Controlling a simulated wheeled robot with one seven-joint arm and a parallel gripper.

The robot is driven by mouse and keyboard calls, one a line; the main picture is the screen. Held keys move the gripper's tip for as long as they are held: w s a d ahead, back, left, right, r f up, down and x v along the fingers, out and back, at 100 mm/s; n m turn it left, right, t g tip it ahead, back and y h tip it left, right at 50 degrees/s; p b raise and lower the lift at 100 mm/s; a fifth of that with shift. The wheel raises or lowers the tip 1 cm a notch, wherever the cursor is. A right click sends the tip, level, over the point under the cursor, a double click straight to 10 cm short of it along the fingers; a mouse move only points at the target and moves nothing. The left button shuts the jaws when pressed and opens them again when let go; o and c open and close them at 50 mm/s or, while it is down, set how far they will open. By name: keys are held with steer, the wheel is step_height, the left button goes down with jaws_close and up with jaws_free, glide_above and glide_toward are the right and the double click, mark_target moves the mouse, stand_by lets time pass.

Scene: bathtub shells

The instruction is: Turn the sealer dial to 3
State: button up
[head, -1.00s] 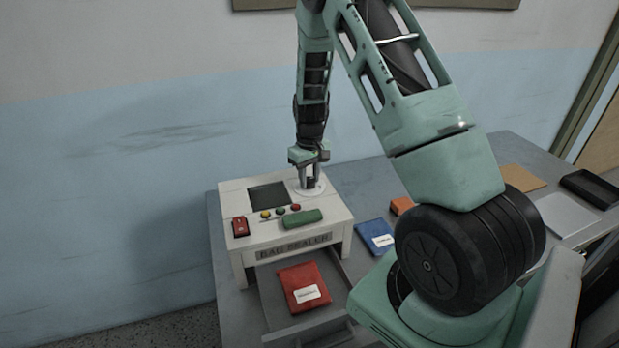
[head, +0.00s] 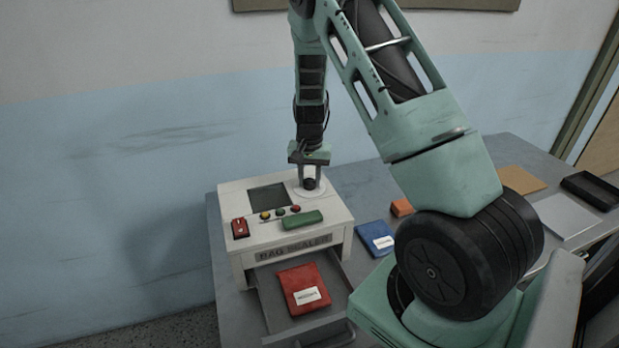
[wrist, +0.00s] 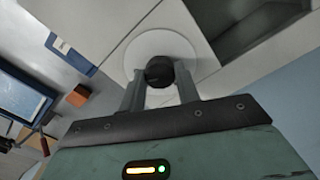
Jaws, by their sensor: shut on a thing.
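The bag sealer (head: 238,207) is a white box on the grey table, with a sign reading BAG SEALER on its front. Its dial is a black knob (head: 310,184) on a round white plate at the back right of its top; the knob also shows in the wrist view (wrist: 159,72). My gripper (head: 310,180) points down over the plate, its two fingers shut on the knob from both sides. In the wrist view my gripper (wrist: 160,88) has a finger on each side of the knob. I cannot read any numbers or a pointer on the dial.
The sealer top also has a dark window (head: 269,196), a red switch (head: 240,228), small coloured buttons and a green handle (head: 302,219). A red packet (head: 303,289) lies in the tray below. A blue packet (head: 376,238) and an orange block (head: 402,207) lie to the right.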

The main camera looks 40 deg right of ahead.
mark_target(310, 180)
steer(key=shift+w+r+m, duration=0.1)
steer(key=shift+m, duration=0.3)
steer(key=o, duration=1)
step_height(310, 180, up, 17)
steer(key=b, duration=0.3)
steer(key=shift+r, duration=0.2)
